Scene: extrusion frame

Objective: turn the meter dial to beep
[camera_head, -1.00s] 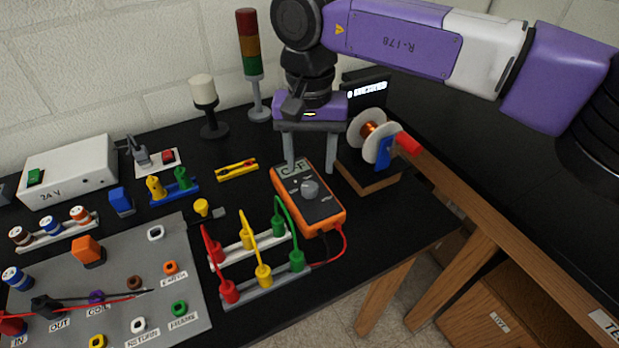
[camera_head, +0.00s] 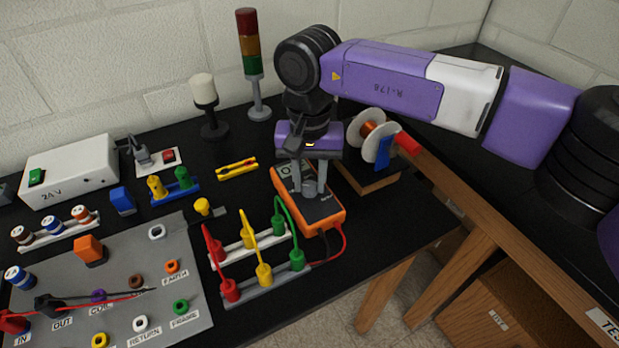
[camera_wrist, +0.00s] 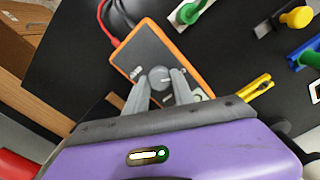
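The meter (camera_head: 327,216) is an orange-edged box with a dark face, lying on the black bench in the head view. It also shows in the wrist view (camera_wrist: 187,53). Its grey round dial (camera_wrist: 159,78) sits mid-face, and in the head view the dial (camera_head: 310,188) is partly behind a finger. My gripper (camera_head: 309,190) is directly above the meter, pointing down. In the wrist view its two fingers (camera_wrist: 160,85) stand apart, one on each side of the dial. Whether they touch the dial is unclear.
Red, yellow and green leads (camera_head: 247,240) arch close to the meter's left side. A stack light (camera_head: 250,65) and a white lamp (camera_head: 205,100) stand behind. A yellow tool (camera_head: 237,169) lies left.

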